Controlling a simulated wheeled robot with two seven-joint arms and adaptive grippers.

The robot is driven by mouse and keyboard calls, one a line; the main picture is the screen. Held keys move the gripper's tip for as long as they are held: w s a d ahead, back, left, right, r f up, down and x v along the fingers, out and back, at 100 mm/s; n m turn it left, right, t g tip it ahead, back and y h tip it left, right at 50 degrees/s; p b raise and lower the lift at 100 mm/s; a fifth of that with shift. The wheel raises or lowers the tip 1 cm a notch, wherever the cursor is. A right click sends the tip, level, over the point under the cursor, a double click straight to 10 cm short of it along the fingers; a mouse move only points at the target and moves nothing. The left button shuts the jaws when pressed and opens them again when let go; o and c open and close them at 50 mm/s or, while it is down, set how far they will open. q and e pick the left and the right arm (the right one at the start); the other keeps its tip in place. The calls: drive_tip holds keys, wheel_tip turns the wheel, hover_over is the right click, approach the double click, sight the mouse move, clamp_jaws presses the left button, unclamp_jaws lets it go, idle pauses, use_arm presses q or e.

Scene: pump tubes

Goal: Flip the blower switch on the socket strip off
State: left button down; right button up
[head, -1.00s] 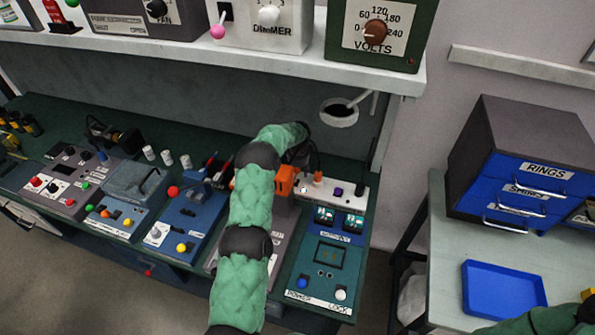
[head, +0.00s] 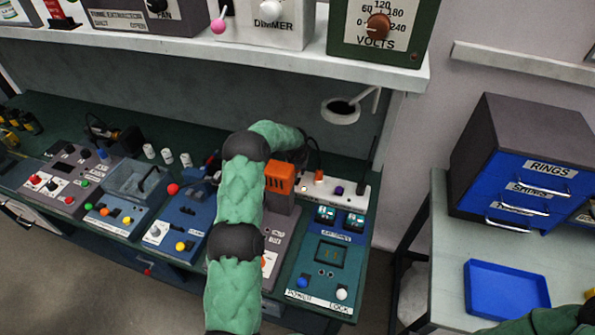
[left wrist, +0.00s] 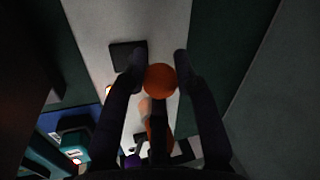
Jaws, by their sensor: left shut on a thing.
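The white socket strip (head: 350,190) lies along the back right of the bench and also fills the middle of the left wrist view (left wrist: 95,25). An orange part (head: 319,175), a purple part (head: 338,190) and a black part (head: 361,188) stand on it. In the left wrist view, the two dark fingers of my left gripper (left wrist: 160,66) are closed about a round orange knob (left wrist: 160,79), over the strip. Whether the knob is the blower switch, I cannot tell. In the head view my arm hides most of this gripper. My right gripper is out of view.
An orange box (head: 280,178) stands beside the strip. A teal panel (head: 325,275) with displays lies in front of it. A round white holder (head: 340,111) hangs above, under the shelf (head: 180,45). A blue tray (head: 506,285) sits on the right table.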

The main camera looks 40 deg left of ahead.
use_arm(q)
drive_tip(key=shift+s+d+r+t+b, duration=0.1)
drive_tip(key=shift+s+d+t+b, duration=0.1)
drive_tip(key=shift+t+b, duration=0.35)
drive_tip(key=c, duration=0.9)
unclamp_jaws()
drive_tip(key=shift+w+d, duration=0.1)
drive_tip(key=shift+d, duration=0.05)
drive_tip(key=shift+r, duration=0.1)
drive_tip(key=shift+r, duration=0.2)
drive_tip(key=v, duration=1.1)
drive_tip(key=shift+d+r, duration=0.2)
